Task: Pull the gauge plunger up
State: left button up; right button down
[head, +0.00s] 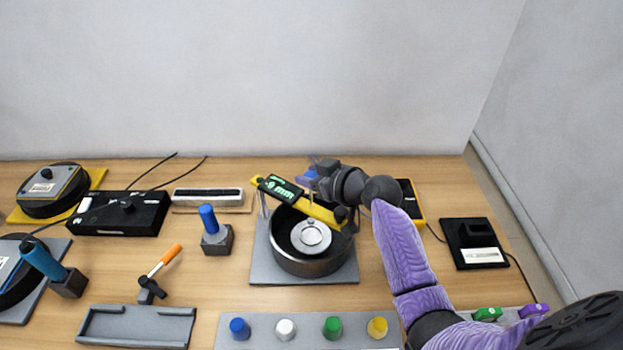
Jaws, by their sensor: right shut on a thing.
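The gauge (283,190) is a yellow bar with a green-lit display reading about 0 mm, lying tilted across a round dark pot (312,262). A silver disc (311,237) sits in the pot, under the bar. My right gripper (308,179) is at the upper edge of the gauge, just right of the display. It is shut on what appears to be the gauge plunger, which the fingers mostly hide. My left gripper is out of view.
The pot stands on a grey plate (262,262). A blue-handled block (214,232) and an orange-tipped lever (163,262) stand to the left. A strip with coloured knobs (260,330) lies in front. A yellow-edged device (415,205) is partly behind my right arm.

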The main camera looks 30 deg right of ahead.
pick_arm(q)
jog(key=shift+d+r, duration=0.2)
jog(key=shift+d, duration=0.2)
pick_arm(e)
jog(key=shift+w+r, duration=0.15)
jog(key=shift+r, duration=0.25)
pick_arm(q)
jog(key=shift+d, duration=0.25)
pick_arm(e)
jog(key=shift+c, duration=1.5)
grip_release()
jog(key=shift+f, duration=0.1)
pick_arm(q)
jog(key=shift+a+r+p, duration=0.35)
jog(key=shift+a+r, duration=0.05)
pick_arm(e)
jog(key=v, duration=1)
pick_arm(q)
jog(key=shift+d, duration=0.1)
pick_arm(e)
jog(key=shift+f, duration=0.1)
